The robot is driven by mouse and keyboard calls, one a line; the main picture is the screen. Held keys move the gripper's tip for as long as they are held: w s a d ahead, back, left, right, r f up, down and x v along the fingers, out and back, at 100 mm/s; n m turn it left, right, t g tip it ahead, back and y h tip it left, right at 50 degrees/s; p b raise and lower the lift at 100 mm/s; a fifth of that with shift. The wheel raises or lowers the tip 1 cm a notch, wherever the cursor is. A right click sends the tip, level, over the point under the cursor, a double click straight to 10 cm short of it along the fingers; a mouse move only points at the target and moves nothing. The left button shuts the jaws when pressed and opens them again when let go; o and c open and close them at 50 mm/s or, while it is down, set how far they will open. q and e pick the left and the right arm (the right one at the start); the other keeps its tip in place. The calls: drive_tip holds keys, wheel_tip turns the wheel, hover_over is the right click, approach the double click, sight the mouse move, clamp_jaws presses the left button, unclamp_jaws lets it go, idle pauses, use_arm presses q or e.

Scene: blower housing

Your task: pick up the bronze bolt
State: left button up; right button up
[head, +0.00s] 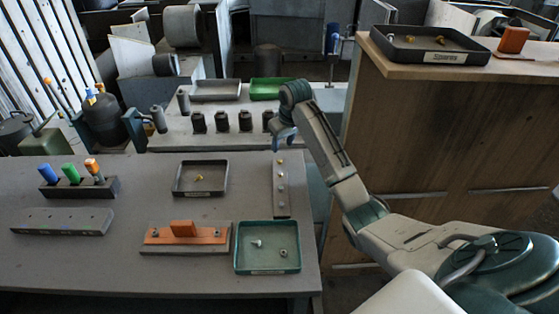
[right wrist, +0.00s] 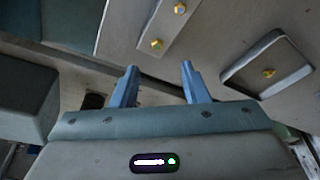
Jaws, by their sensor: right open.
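A small bronze-yellow bolt (head: 200,178) lies in a small dark tray (head: 176,191) on the near table; it also shows in the right wrist view (right wrist: 268,73). A narrow grey strip (head: 282,209) holds several bolts in a row, and the far one (head: 280,162) looks yellowish. Two yellowish bolts (right wrist: 156,44) show on the strip in the right wrist view. I cannot tell which of these is the bronze bolt. My right gripper (head: 285,143) is above the table's far right edge, near the strip. Its blue fingers (right wrist: 159,72) are open and empty. My left gripper is not in view.
A green tray (head: 267,268) with two small parts lies near the front, beside an orange-topped block (head: 184,236). A rack of coloured-handled tools (head: 78,188) stands at left. A wooden cabinet (head: 440,140) rises at right, with a dark tray (head: 400,52) on top.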

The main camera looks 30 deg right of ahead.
sight(280, 160)
drive_tip(key=shift+x, duration=0.9)
drive_tip(key=p+x, duration=0.2)
drive_tip(key=x, duration=0.2)
drive_tip(key=shift+s+d+f, duration=0.1)
drive_tip(key=shift+s+d, duration=0.05)
drive_tip(key=shift+d, duration=0.05)
drive_tip(key=shift+f+p, duration=0.35)
drive_tip(key=shift+f, duration=0.25)
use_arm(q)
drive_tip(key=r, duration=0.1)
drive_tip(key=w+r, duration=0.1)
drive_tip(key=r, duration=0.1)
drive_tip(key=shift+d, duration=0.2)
use_arm(e)
drive_tip(key=shift+w, duration=0.2)
drive_tip(key=c, duration=0.8)
